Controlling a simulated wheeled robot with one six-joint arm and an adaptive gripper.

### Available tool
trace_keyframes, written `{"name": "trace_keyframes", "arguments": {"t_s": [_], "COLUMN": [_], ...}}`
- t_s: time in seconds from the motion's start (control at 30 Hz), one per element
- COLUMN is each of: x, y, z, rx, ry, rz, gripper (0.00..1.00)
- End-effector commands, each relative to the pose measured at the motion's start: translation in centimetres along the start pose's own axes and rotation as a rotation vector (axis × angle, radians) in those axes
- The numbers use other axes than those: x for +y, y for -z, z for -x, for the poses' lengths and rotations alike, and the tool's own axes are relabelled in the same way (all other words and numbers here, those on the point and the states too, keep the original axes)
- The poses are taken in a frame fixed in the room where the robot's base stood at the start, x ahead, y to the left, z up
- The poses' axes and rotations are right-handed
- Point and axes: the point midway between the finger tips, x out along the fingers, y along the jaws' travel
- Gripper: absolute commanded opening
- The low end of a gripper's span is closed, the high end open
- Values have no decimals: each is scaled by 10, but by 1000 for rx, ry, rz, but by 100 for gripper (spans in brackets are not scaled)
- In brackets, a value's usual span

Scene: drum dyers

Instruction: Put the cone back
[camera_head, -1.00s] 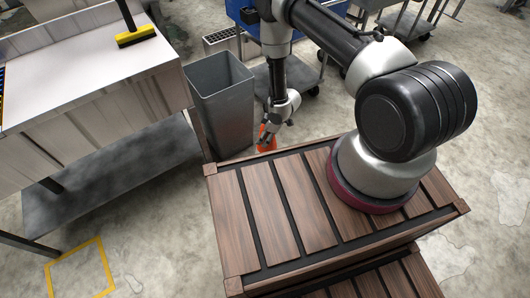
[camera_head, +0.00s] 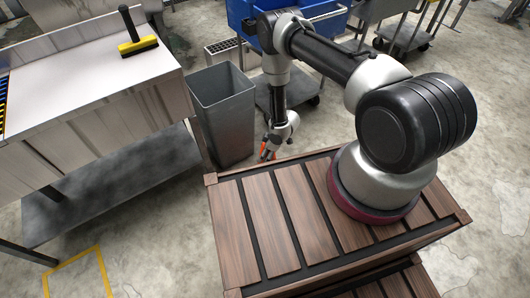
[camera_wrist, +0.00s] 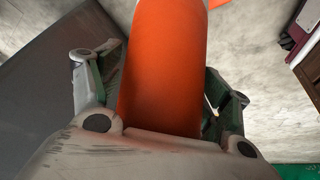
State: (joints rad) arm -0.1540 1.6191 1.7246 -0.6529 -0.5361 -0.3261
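The orange cone (camera_wrist: 165,70) stands large in the middle of the wrist view, between the two fingers of my gripper (camera_wrist: 163,85). A bit of a white band (camera_wrist: 217,3) shows at its top edge. One finger lies along each side, close to the cone; the frames do not show whether both press on it. In the head view my gripper (camera_head: 270,148) is low beside the grey bin, and only small orange patches of the cone (camera_head: 263,149) show around it.
The grey open bin (camera_head: 226,115) stands just left of my gripper. A metal table (camera_head: 90,75) with a yellow-edged brush (camera_head: 138,46) is at left. Blue crates (camera_head: 240,15) on a cart are behind. A yellow floor square (camera_head: 75,272) lies at lower left.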

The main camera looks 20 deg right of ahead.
Motion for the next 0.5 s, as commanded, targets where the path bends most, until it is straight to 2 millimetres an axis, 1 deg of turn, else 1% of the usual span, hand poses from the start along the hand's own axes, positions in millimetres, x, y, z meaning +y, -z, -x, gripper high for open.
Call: {"name": "trace_keyframes", "arguments": {"t_s": [0.37, 0.43, 0.5], "x": [0, 1, 0], "y": [0, 2, 1], "z": [1, 4, 12], "rx": [0, 1, 0], "ry": [0, -1, -1], "rz": [0, 0, -2], "gripper": [90, 90, 90]}}
